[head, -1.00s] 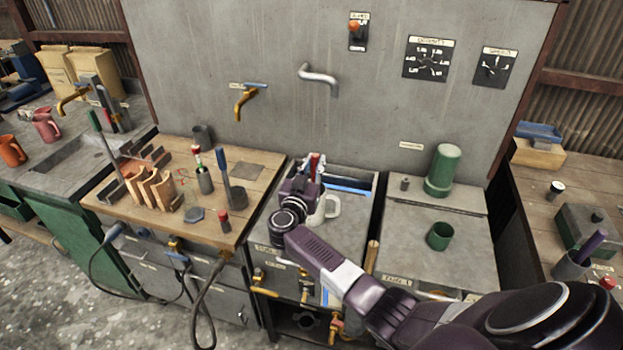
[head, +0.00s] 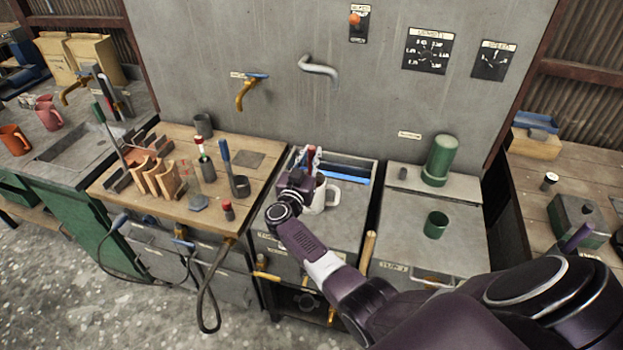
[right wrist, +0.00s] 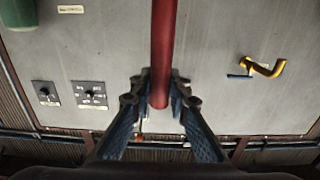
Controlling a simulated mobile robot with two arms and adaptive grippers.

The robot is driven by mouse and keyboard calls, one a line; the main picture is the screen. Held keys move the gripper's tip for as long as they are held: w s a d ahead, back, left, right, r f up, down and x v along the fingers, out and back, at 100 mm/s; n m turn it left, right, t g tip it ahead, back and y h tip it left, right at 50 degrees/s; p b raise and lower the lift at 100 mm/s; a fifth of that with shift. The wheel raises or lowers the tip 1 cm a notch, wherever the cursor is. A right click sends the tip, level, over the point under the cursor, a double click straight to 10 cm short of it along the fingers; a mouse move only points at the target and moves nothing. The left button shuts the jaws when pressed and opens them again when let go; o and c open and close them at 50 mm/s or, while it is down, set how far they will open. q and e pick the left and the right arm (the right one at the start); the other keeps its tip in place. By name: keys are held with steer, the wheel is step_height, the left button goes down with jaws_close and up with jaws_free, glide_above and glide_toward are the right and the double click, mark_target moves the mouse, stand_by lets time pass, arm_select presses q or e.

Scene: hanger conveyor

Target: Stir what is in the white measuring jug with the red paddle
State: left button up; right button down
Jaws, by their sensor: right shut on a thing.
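The white measuring jug (head: 333,196) stands on the grey worktop, partly hidden behind my right gripper. My right gripper (head: 313,160) is at the jug's left side in the picture, over or just in front of it. It is shut on the red paddle (head: 309,153). In the right wrist view the paddle's red handle (right wrist: 161,45) runs between the two fingers (right wrist: 161,88) of this gripper. The paddle's lower end and the jug's contents are hidden, so I cannot tell whether the paddle is inside the jug. My left gripper is not in view.
A trough with a blue strip (head: 347,179) lies behind the jug. A green cup (head: 436,225) and a green cylinder (head: 441,160) stand to the right. A wooden bench (head: 170,197) with racks and tools is at left. A grey spout (head: 320,68) juts from the wall above.

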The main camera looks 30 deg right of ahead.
steer(key=shift+d+r, duration=0.1)
step_height(320, 180, up, 13)
stand_by(0.9)
stand_by(1.2)
step_height(320, 180, up, 4)
steer(key=shift+f, duration=0.2)
stand_by(0.9)
